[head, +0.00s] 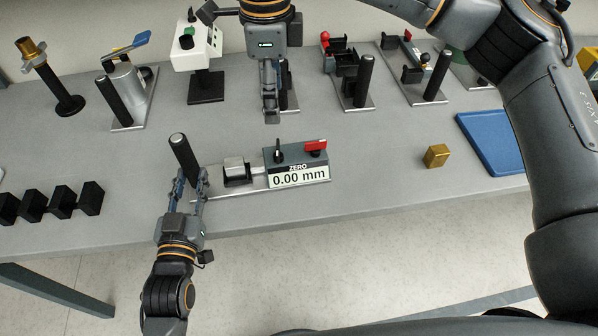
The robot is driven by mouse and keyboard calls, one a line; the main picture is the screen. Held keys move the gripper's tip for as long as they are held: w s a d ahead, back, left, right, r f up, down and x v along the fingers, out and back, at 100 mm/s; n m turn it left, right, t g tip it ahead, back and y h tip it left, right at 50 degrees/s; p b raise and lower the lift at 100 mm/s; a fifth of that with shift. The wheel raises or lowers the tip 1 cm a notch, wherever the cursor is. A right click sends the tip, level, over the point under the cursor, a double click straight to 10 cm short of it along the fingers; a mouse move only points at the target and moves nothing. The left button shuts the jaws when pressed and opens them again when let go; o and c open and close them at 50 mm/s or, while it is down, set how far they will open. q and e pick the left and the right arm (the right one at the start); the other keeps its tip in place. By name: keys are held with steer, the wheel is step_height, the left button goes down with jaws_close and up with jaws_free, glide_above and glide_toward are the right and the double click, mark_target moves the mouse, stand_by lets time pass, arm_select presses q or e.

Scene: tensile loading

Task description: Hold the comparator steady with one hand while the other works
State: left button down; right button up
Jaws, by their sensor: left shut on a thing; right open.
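A grey block sits in a black holder (238,178) left of the display. A black upright handle (184,155) stands at the left end of its base plate. My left gripper (190,178) is shut on this handle, low down, from the front. My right gripper (271,115) is open and empty, pointing down behind the comparator and apart from it. It partly hides a fixture with a black handle.
Several handled fixtures stand along the back, including a white box (196,50) and a blue-levered device (125,85). Several black blocks (62,200) lie at left. A brass cube (437,156) and a blue tray (492,140) are at right.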

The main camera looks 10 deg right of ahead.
stand_by(0.3)
arm_select(q)
steer(key=c, duration=0.9)
jaws_free()
steer(key=shift+c, duration=0.2)
steer(key=shift+s, duration=0.1)
steer(key=s+a, duration=0.1)
steer(key=s, duration=1)
steer(key=shift+s+a, duration=0.25)
steer(key=shift+s, duration=0.15)
steer(key=shift+s, duration=0.1)
